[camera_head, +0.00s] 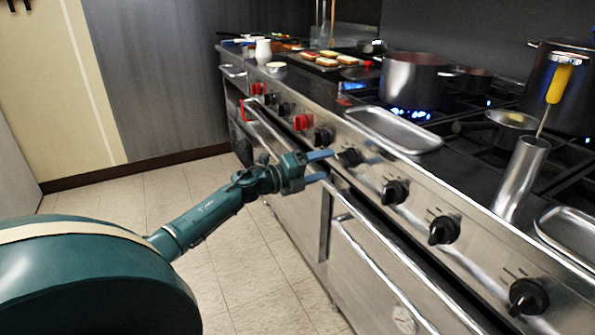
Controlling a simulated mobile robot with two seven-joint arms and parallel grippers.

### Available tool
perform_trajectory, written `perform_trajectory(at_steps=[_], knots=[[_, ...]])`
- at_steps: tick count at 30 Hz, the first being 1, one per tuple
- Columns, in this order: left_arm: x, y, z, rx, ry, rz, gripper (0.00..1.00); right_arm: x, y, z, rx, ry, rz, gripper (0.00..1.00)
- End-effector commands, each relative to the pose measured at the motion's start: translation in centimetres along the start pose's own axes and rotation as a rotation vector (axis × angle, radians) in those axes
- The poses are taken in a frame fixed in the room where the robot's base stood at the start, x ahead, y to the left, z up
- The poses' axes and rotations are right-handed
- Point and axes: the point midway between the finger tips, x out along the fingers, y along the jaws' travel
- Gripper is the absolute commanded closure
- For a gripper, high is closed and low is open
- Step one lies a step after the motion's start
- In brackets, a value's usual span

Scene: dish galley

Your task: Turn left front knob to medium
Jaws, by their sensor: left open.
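A row of black knobs runs along the steel front panel of the range (470,240). One black knob (351,157) is right in front of my left gripper (328,166), whose two blue fingers are apart and point at the panel. I cannot tell whether a fingertip touches that knob. Other black knobs sit farther left (323,137) and nearer to me on the right (395,191), (443,230), (528,297). The picture does not label which knob is the left front one. My right gripper is not in view.
A pot (413,80) stands over blue flames. A metal tray (392,130) and a steel cylinder (521,178) with a yellow-handled tool (558,84) stand near the front edge. Oven handles (385,270) jut out below the knobs. The tiled floor (235,260) is clear.

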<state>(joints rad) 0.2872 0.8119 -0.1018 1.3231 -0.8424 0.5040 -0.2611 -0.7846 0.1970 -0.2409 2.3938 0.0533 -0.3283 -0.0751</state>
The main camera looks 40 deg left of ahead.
Motion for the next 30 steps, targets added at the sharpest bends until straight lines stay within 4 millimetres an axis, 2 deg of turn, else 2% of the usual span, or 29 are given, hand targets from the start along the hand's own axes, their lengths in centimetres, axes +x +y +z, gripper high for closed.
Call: perform_trajectory(at_steps=[1, 6, 12, 18, 30], knots=[[-1.1, 0.1, -0.1, -0.001, 0.002, 0.004, 0.32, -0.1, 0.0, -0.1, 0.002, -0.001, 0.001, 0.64], [-4.0, 0.1, -0.1, 0.0, 0.002, 0.003, 0.32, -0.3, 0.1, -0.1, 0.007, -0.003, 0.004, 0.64], [-6.3, 0.1, -0.1, -0.002, 0.001, 0.002, 0.32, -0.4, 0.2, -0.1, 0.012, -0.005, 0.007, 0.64], [-7.0, 0.0, 0.0, -0.001, 0.001, 0.0, 0.32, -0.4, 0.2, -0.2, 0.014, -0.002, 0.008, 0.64], [-7.0, 0.0, 0.0, -0.001, 0.0, -0.001, 0.32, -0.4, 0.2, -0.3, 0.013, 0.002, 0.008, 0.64]])
